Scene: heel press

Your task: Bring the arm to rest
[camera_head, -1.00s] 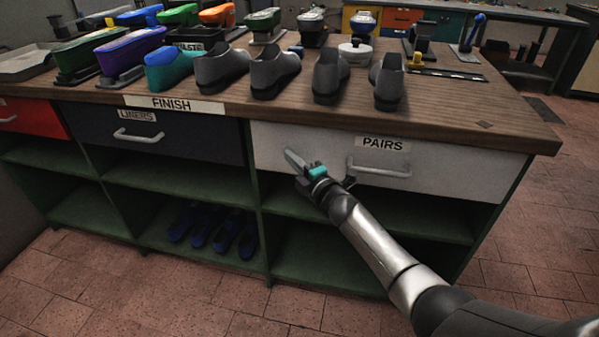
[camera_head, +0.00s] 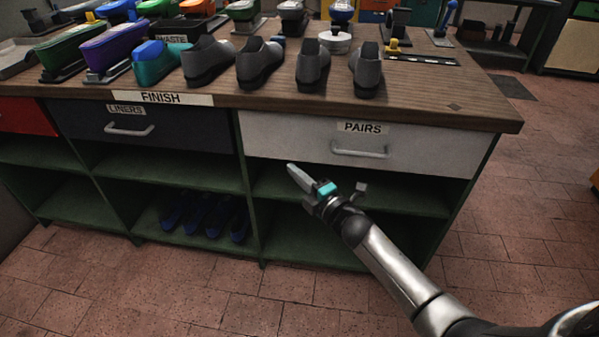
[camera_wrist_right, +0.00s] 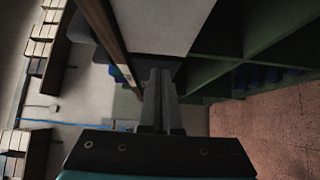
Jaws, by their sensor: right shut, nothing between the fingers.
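My right gripper (camera_head: 298,178) is in front of the workbench, below the white PAIRS drawer (camera_head: 300,143) and apart from it as far as I can tell. Its fingers are shut with nothing between them. In the right wrist view the closed fingers (camera_wrist_right: 160,100) point along the bench front, with the green shelves at the right. My right arm comes in from the lower right of the head view. My left gripper is not in view.
The bench top (camera_head: 440,95) carries grey shoes (camera_head: 313,67) and colored shoe forms. The PAIRS drawer handle (camera_head: 360,151) sticks out near the arm. Open green shelves lie below, with dark blue liners (camera_head: 205,215) on one. The tiled floor (camera_head: 530,250) at the right is clear.

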